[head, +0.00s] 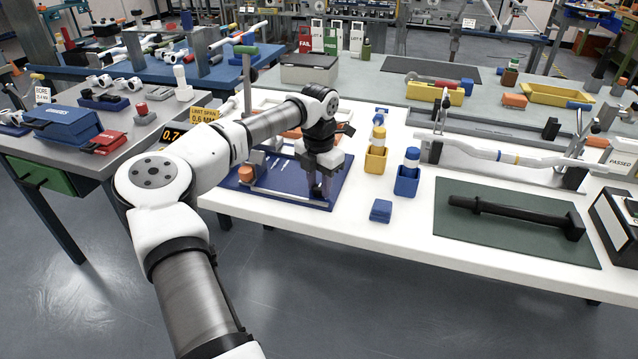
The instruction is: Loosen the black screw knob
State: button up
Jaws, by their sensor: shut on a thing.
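My gripper (319,192) points down over the right part of a dark blue base plate (339,170) on the white table. Its fingers are shut on a small dark thing low at the plate, which looks like the black screw knob; the fingers hide most of it, and its turn cannot be told. A silver bar of the fixture runs along the front of the plate towards the gripper. An orange block (246,173) stands at the plate's left end. My arm covers part of the fixture behind.
Yellow (376,160) and blue (407,181) holders and a small blue block (381,211) stand right of the plate. A green mat (450,232) bears a black bar (508,212). A limit sign (205,115) and a display stand left. The white front edge is clear.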

aim_at(319, 187)
dwell(0.5)
jog(key=o, duration=0.7)
jog(key=shift+r, duration=0.1)
notch_tip(319, 187, up, 14)
jog(key=b, duration=0.1)
